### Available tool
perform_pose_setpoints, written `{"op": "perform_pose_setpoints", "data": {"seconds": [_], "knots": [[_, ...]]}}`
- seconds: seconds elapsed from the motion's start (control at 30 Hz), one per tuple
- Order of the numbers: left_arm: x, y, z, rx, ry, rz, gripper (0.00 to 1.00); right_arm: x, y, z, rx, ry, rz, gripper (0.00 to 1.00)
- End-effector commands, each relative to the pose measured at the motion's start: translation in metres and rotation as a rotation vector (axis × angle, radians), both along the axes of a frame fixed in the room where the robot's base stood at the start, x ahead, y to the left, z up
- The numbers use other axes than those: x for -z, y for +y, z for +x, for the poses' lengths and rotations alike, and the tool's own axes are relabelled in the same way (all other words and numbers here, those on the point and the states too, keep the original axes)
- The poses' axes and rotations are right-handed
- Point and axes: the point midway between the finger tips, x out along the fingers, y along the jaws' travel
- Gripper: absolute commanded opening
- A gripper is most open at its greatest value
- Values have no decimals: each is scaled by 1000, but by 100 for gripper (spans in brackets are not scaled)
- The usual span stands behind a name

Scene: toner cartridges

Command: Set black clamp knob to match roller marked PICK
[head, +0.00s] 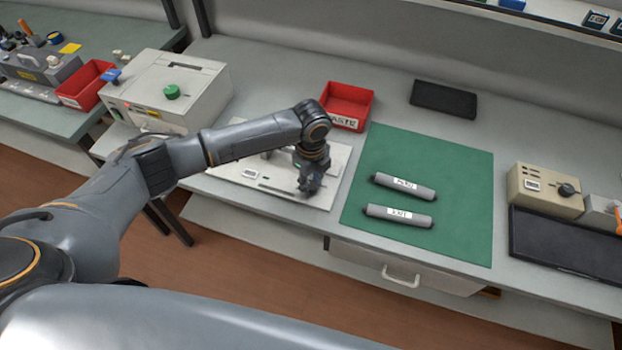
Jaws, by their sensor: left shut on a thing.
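My left gripper (308,185) points down over a white fixture plate (250,178) on the bench. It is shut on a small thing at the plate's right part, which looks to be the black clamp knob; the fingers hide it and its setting. Two grey rollers lie apart on a green mat (460,170) to the right of the gripper. The upper roller (382,181) and the lower roller (420,219) each have a white label. The lettering is too small to read surely. My right gripper is not in view.
A red bin (360,93) with a white label stands behind the plate. A beige box (530,190) with a black knob and a dark tray (560,245) are at right. The mat's far part is clear.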

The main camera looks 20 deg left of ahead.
Motion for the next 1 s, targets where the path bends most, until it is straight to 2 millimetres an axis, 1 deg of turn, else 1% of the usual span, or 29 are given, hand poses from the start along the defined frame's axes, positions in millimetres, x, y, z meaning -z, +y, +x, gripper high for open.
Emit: {"op": "perform_pose_setpoints", "data": {"seconds": [0.23,0.7,0.73,0.77,0.8,0.83,1.0], "knots": [[-1,-1,0,61,-1,-4,0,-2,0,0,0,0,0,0],[-1,-1,0,71,-1,-4,0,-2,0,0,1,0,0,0],[-1,-1,0,71,-1,-4,37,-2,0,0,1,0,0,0],[-1,-1,0,71,-1,-4,44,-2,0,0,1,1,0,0],[-1,-1,0,71,-2,-3,52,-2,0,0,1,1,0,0],[-1,-1,0,70,-2,-3,54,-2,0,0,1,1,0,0],[0,-1,0,70,-1,-2,54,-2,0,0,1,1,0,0]]}}
